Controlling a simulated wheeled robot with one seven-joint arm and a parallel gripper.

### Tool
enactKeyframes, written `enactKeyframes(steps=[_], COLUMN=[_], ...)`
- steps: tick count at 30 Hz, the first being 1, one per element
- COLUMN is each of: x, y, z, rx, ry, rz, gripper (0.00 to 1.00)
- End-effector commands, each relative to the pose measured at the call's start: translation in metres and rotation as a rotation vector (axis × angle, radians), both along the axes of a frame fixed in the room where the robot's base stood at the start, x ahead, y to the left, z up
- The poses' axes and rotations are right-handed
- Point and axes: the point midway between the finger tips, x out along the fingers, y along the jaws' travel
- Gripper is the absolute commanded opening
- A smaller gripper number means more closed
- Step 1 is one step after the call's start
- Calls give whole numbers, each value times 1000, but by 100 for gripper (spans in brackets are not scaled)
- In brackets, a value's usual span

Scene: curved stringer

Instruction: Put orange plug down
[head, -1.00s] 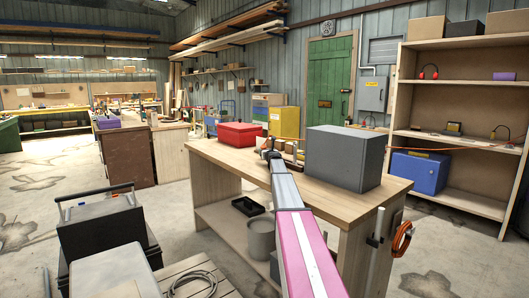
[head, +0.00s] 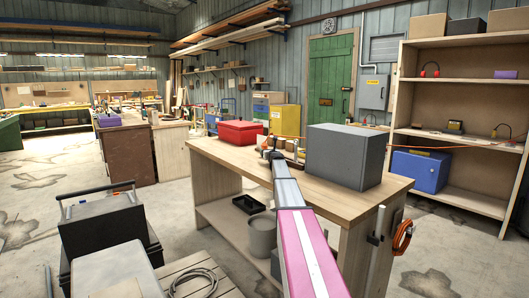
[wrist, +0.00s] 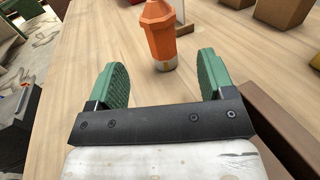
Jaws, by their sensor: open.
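The orange plug (wrist: 159,30) is in the wrist view, on the wooden bench top (wrist: 75,75), with its narrow metallic end toward my gripper. My gripper (wrist: 160,75) is open. Its two green fingers are spread wide, and the plug lies beyond and between them, apart from both. In the head view my gripper (head: 272,152) is small at the end of my arm, over the back of the bench (head: 225,156). I cannot make out the plug clearly there.
A grey box (head: 345,157) stands on the bench to the right, and a red case (head: 238,133) at its back left. In the wrist view, wooden blocks (wrist: 283,12) lie at the upper right and a brown edge (wrist: 283,130) runs close by on the right. The bench is clear at left.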

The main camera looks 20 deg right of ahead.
Motion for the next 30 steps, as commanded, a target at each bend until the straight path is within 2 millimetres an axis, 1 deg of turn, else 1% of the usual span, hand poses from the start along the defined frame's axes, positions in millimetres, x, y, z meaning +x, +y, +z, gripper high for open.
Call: enactKeyframes(steps=[1, 3, 6, 11, 14, 18, 21, 24, 29, 30], x=[12, 23, 33, 40, 51, 73, 84, 86, 85, 85], y=[-1, -2, -2, -2, -3, -4, -5, -4, -4, -4], z=[0, 0, 0, 1, 2, 3, 3, 3, 3, 3], rx=[0, 0, 0, 0, 0, 1, 1, 0, 0, 0], ry=[0, 0, 0, 0, 0, 0, 0, 0, 0, 0], rz=[0, 1, 1, 1, 1, 1, 1, 1, 0, 0], gripper=[76, 76, 76, 76, 76, 76, 76, 76, 76, 66])
